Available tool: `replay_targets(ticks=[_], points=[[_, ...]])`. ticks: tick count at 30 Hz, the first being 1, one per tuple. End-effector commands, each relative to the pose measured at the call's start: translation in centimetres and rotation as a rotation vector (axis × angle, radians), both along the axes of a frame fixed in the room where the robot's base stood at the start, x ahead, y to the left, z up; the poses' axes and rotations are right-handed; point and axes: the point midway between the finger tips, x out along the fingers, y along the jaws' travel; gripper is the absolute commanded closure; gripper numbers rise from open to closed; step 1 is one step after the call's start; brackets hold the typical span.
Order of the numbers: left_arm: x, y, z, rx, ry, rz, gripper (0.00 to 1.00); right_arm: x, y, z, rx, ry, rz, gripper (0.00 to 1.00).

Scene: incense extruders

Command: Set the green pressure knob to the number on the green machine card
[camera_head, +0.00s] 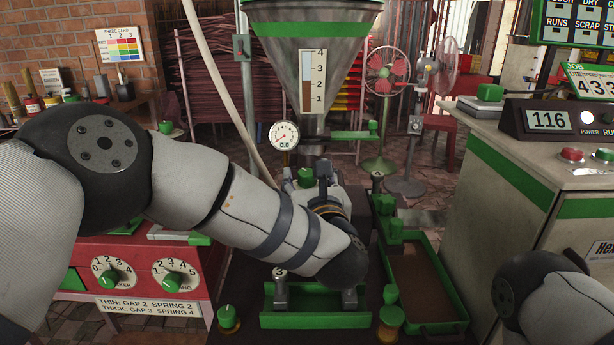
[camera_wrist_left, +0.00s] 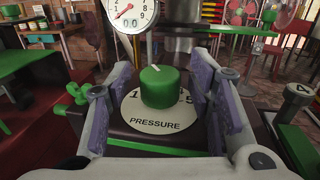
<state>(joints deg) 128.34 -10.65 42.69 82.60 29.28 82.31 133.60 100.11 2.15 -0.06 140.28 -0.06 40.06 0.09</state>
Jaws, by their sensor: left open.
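The green pressure knob (camera_wrist_left: 160,87) stands on a white round dial (camera_wrist_left: 154,118) marked PRESSURE. Its white mark is on the far side, slightly left of centre. The dial's 1 shows at left and a 5 at right; the numbers between are hidden. My left gripper (camera_wrist_left: 163,75) is open, with one finger on each side of the knob; no contact is clear. In the head view the knob (camera_head: 305,178) shows beside my left gripper (camera_head: 323,172). The job card (camera_head: 590,82) at far right reads 4 3 3, cut off by the frame edge. My right gripper is out of view.
A gauge (camera_head: 284,136) and a hopper (camera_head: 315,70) rise behind the knob. A red panel (camera_head: 140,250) with two other green knobs is at left. A green-edged tray (camera_head: 425,285) lies right of the machine. A cabinet (camera_head: 500,190) with a 116 display stands at right.

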Motion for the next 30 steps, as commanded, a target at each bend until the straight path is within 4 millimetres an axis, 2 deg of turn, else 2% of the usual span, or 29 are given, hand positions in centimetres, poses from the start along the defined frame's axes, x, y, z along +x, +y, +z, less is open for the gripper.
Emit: replay_targets(ticks=[9,15,16,23,30], points=[[0.55,0.1,0.09,0.001,-0.001,-0.001,0.52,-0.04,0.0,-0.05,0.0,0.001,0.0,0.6],[0.53,0.09,0.07,0.002,-0.001,0.0,0.97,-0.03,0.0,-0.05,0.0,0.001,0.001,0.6],[0.53,0.09,0.07,0.002,-0.001,-0.001,1.0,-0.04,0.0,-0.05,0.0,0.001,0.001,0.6],[0.51,0.14,0.09,0.002,0.0,-0.012,1.0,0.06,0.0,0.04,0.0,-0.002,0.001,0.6],[0.48,0.29,0.2,0.002,0.0,-0.115,1.0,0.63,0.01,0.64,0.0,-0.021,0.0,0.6]])
